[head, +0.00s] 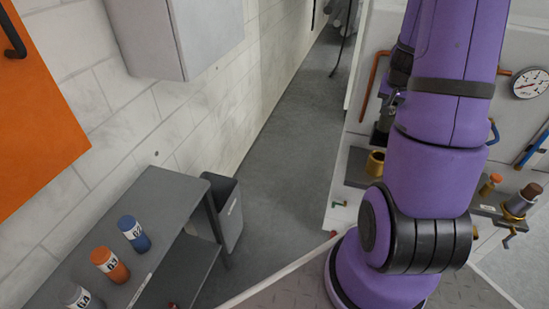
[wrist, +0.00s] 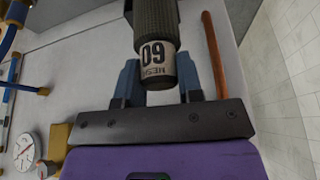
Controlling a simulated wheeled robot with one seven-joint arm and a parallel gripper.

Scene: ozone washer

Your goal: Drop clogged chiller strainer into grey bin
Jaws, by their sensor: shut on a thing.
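My gripper (wrist: 157,88) is shut on a dark mesh strainer (wrist: 157,25) in the wrist view. The strainer has a pale label reading 60 and MESH, and its far end runs out of the frame. In the head view my purple arm hides most of the gripper, and the held strainer cannot be made out clearly. The grey bin (head: 229,212) stands on the floor beside the grey bench, left of my arm and well apart from it. Its inside is mostly hidden from this angle.
The grey bench (head: 165,210) at left carries blue (head: 134,233), orange (head: 110,265) and grey (head: 78,296) labelled cylinders. A white panel with pipes and a gauge (head: 531,83) is at right. A brass cup (head: 375,163) stands behind my arm. The floor aisle (head: 285,150) is clear.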

